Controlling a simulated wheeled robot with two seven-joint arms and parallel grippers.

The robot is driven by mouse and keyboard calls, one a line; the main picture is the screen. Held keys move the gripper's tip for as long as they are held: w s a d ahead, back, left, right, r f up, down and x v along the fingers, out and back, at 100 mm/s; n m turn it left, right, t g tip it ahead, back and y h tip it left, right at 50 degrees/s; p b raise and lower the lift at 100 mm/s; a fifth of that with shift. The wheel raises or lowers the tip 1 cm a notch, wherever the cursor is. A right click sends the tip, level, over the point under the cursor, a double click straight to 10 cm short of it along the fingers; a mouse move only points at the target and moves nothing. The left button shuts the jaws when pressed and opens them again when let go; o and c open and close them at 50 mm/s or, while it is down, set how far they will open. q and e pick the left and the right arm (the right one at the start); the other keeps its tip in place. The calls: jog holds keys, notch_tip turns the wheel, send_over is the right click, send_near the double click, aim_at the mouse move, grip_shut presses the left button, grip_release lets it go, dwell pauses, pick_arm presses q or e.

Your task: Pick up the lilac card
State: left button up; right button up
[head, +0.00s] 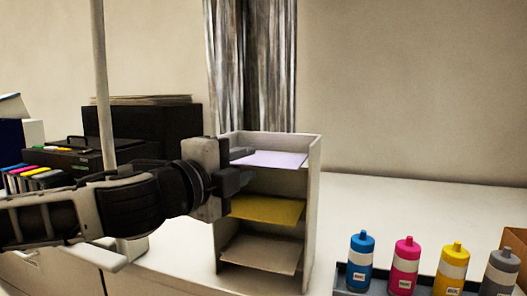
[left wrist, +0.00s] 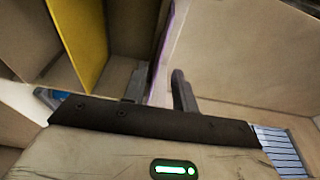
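The lilac card (head: 275,159) lies flat in the top compartment of a pale shelf unit (head: 312,200). In the left wrist view the lilac card (left wrist: 163,48) shows nearly edge-on as a thin strip. My left gripper (head: 246,166) comes in from the left at the open front of the top compartment, one finger above the card's level and one below. In the left wrist view my left gripper (left wrist: 158,84) is open, its fingers apart on either side of the card's near edge. Contact with the card cannot be told. My right gripper is not in view.
A yellow card (head: 266,209) lies in the middle compartment and a beige card (head: 262,252) in the lowest. Blue (head: 360,262), magenta (head: 404,266), yellow (head: 451,270) and grey bottles (head: 499,272) stand at the front right. A black printer (head: 125,150) is at the left. Table behind the bottles is clear.

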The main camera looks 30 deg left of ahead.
aim_at(256, 162)
pick_arm(q)
jog(key=shift+w+f+b, duration=0.15)
jog(key=shift+w, duration=0.9)
jog(key=shift+w+f+b, duration=0.1)
jog(key=shift+w+b, duration=0.05)
jog(key=shift+w, duration=0.85)
grip_shut()
